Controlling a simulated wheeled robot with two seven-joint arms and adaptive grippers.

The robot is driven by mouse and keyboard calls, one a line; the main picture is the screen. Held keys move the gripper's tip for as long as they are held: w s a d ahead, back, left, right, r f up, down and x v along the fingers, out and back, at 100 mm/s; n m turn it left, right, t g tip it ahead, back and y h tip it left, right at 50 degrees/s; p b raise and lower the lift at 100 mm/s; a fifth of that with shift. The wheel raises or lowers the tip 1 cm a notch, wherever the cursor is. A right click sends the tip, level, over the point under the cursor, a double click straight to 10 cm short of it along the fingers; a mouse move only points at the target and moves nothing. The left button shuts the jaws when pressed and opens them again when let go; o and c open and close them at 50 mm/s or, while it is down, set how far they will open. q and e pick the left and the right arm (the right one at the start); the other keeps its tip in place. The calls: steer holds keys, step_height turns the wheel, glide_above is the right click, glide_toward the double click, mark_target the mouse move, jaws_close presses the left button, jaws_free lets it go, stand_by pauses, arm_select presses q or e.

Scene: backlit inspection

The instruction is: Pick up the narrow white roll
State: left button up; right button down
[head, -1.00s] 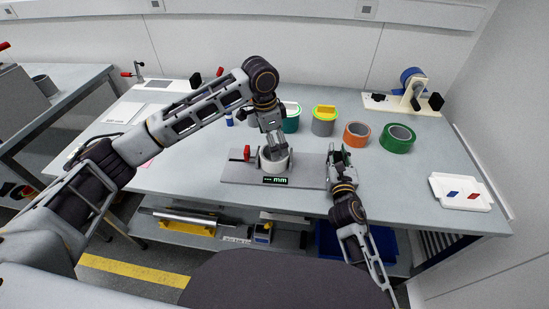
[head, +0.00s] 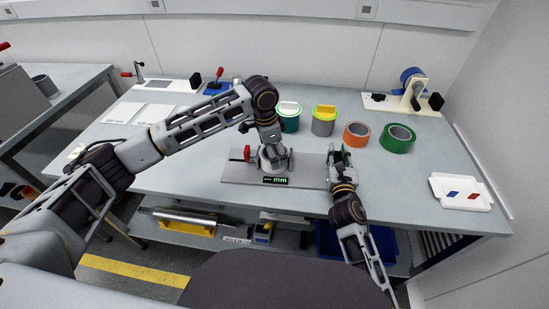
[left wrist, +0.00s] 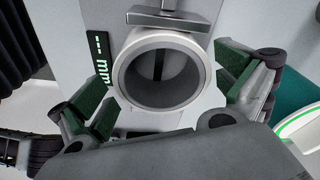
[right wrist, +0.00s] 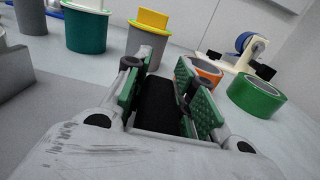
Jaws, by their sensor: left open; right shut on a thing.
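The narrow white roll (left wrist: 205,72) sits on the measuring plate (head: 233,175), its grey-lined hole facing the left wrist camera. In the head view my left gripper (head: 273,155) is over it and hides most of it. In the left wrist view my left gripper (left wrist: 163,88) is open, with green-padded fingers on either side of the roll; I cannot tell whether they touch it. My right gripper (head: 341,160) is by the plate's right end. In the right wrist view its fingers (right wrist: 160,88) are shut on a black thing that I cannot identify.
The plate has a red-handled clamp (head: 247,154) and a lit mm display (head: 275,180). Behind stand a teal tub (head: 290,122) and a grey tub (head: 323,125). An orange roll (head: 356,135), a green roll (head: 397,139), a tape dispenser (head: 411,98) and a white tray (head: 461,203) are at right.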

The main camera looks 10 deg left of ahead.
arm_select(q)
steer(key=shift+d+f, duration=0.15)
steer(key=shift+f, duration=0.7)
arm_select(e)
steer(key=shift+f, duration=0.1)
arm_select(q)
steer(key=c, duration=1)
steer(key=shift+r, duration=0.1)
steer(key=shift+r, duration=4.95)
steer(key=shift+w, duration=0.1)
arm_select(e)
steer(key=c, duration=1.1)
jaws_free()
steer(key=shift+s, duration=0.15)
